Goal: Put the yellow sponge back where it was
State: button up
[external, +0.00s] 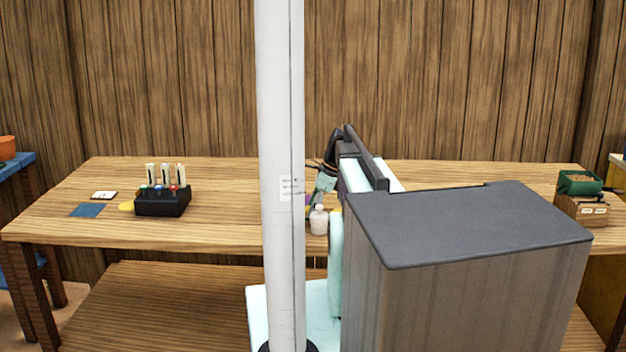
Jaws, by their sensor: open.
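I cannot tell for sure which thing is the yellow sponge. A small yellow patch (337,209) shows beside the white bottle, mostly hidden by my arm. A flat, rounded yellow piece (126,206) lies on the table at the left, next to the black block. My gripper (316,184) is low over the middle of the table, just behind the bottle, and partly hidden by my own arm and the pale post. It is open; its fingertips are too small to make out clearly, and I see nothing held.
A white bottle (319,220) stands near the table's front edge. A black block (163,201) holds several upright pale tags. A blue square (87,210) and a white card (104,195) lie to its left. A green container (580,182) sits on a wooden box (590,211) at the right.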

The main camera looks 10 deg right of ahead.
jog(key=b+v, duration=0.3)
jog(key=v, duration=0.9)
jog(key=shift+s, duration=0.1)
